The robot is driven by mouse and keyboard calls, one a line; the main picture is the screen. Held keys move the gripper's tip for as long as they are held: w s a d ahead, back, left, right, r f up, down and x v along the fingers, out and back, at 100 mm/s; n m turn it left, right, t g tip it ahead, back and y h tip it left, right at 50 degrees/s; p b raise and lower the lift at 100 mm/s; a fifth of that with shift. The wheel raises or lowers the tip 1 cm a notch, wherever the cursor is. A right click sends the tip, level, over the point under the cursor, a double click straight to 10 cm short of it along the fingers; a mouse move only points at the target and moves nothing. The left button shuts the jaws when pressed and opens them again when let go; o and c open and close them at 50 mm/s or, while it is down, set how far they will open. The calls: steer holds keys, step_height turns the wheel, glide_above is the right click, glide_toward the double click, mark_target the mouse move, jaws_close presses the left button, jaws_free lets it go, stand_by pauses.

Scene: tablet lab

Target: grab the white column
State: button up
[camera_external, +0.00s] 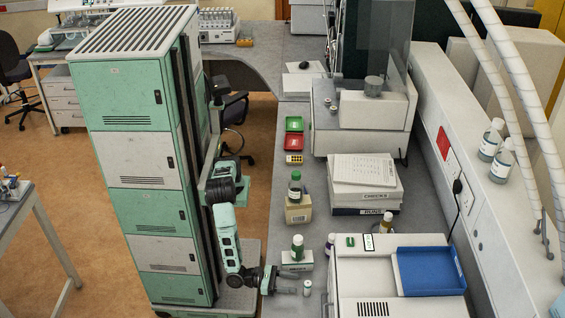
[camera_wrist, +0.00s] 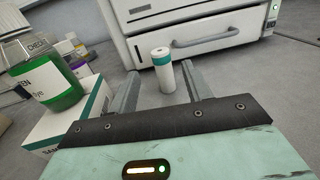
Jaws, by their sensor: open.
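The white column (camera_wrist: 162,70) is a small upright white cylinder with a teal band and a hole in its top. It stands on the grey bench, ahead of my fingers and between their tips in the wrist view. It also shows in the external view (camera_external: 307,288), just right of my gripper (camera_external: 295,280). My gripper is open and empty, low over the bench. In the wrist view my gripper (camera_wrist: 161,82) has one finger on each side of the column's line. I cannot tell whether the column's base is between the fingers.
A green bottle (camera_wrist: 50,75) stands on a white box (camera_wrist: 75,120) close to my left finger. A white instrument with a handle (camera_wrist: 195,30) stands behind the column. A blue tray (camera_external: 430,271) lies on an instrument at the right. Some bench around the column is clear.

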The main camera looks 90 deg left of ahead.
mark_target(303, 290)
steer(key=shift+w+d+p, duration=0.2)
steer(key=shift+w+p, duration=0.25)
steer(key=shift+w, duration=0.9)
steer(key=shift+w+d+p, duration=0.2)
steer(key=shift+w+p, duration=0.2)
steer(key=shift+w, duration=0.95)
steer(key=c, duration=1)
